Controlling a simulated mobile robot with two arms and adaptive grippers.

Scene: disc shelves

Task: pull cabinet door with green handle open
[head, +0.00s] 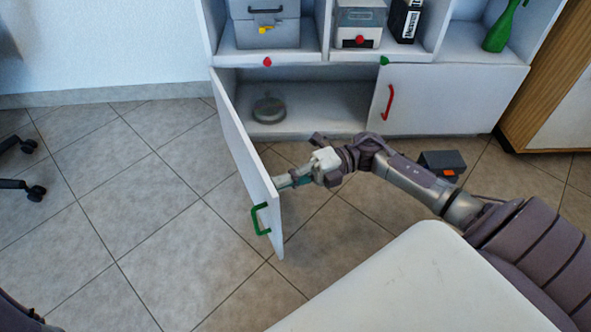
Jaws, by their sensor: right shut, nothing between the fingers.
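The cabinet door with the green handle (233,140) stands wide open, swung out toward me on its left hinge. The green handle (260,219) is on its outer face near the free edge. My right gripper (284,182) is shut and empty, at the inner side of the door near its free edge. Its fingertips partly meet the door's edge in the picture; I cannot tell whether they touch. The open compartment (325,97) holds a round grey object (268,110). My left gripper is not in view; only a bit of dark arm shows at the lower left.
The neighbouring door with a red handle (389,102) is shut. Shelves above hold boxes and a green bottle (501,27). A dark box (442,164) lies on the floor behind my right arm. A chair base (22,183) stands far left. Tiled floor left of the door is clear.

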